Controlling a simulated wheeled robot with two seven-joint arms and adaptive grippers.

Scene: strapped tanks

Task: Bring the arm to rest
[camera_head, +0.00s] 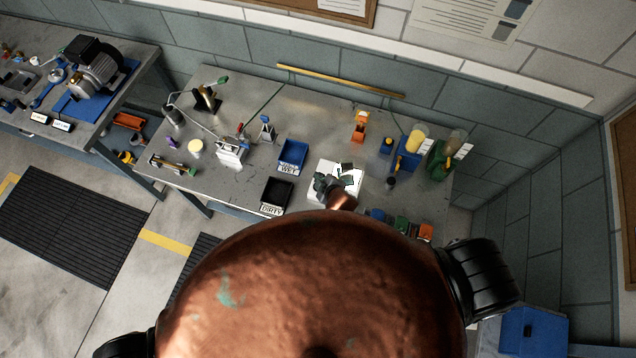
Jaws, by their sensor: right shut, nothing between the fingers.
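My right gripper (329,182) shows small and dark at the end of a copper-coloured link, in the middle of the head view. It is shut and empty. It shows over a white board (352,191) on the grey workbench (232,190). Dark greenish pieces show around the fingers, and I cannot tell whether they are parts of the gripper. The height of the gripper above the board is unclear. My left gripper is not in view. A large copper-coloured rounded body fills the lower middle and hides the bench's front edge there.
A blue tray (292,154) and a black tray (276,193) stand left of the board. A yellow-topped tank (416,138) on a blue stand and a green stand (438,166) are to the right. A second bench with a motor (97,72) is at far left.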

